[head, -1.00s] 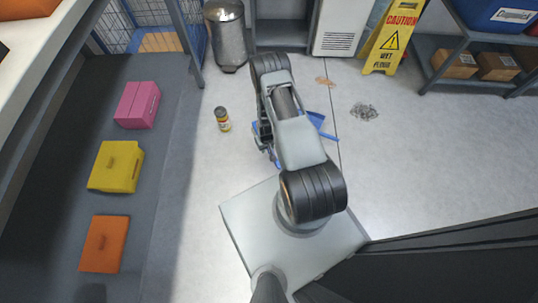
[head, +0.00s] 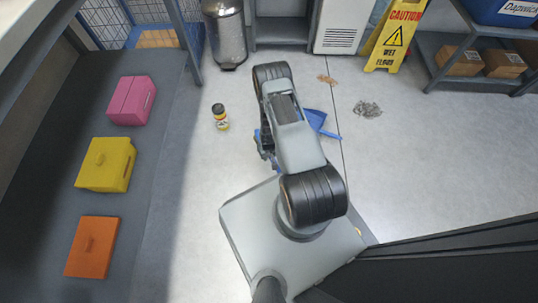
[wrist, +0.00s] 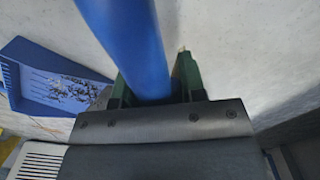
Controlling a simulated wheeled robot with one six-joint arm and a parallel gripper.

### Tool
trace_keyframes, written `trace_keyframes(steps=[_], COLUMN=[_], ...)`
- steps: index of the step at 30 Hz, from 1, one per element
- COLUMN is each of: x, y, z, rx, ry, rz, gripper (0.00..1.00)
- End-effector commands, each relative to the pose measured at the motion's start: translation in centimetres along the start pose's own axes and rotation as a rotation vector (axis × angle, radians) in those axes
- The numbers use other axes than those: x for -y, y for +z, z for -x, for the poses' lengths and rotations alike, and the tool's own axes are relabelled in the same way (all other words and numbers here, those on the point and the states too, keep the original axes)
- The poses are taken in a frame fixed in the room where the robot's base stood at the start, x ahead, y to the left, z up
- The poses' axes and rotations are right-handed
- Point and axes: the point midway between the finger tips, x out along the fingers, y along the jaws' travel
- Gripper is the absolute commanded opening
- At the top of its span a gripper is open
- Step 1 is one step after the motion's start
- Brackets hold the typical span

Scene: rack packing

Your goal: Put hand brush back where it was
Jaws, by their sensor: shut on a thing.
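The hand brush shows in the wrist view as a thick blue handle (wrist: 128,45) running up out of the picture; its bristles are out of view. My gripper (wrist: 155,85), with green fingers, is shut on this handle. In the head view my arm hides most of the gripper and brush. A blue dustpan (head: 317,121) lies on the floor just right of my arm. It also shows at the left of the wrist view (wrist: 30,60), with dark debris in it.
A yellow-labelled jar (head: 220,117) stands left of my arm. A grey debris pile (head: 367,109) and a brown patch (head: 327,79) lie on the floor. A yellow wet floor sign (head: 396,38), a metal bin (head: 225,35) and shelving (head: 436,75) stand behind. The right floor is mostly clear.

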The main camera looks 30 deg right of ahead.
Motion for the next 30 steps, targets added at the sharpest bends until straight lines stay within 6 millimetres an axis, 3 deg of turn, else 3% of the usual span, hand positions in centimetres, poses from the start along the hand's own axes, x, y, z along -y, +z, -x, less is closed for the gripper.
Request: trace_keyframes(steps=[3,15,30], x=[0.0,0.0,0.0], y=[0.0,-0.1,0.0], z=[-1.9,-5.4,-6.2], rx=[-0.001,0.0,0.0], ry=[0.0,0.0,0.0], rz=[0.001,0.0,0.0], gripper=[0.0,0.0,0.0])
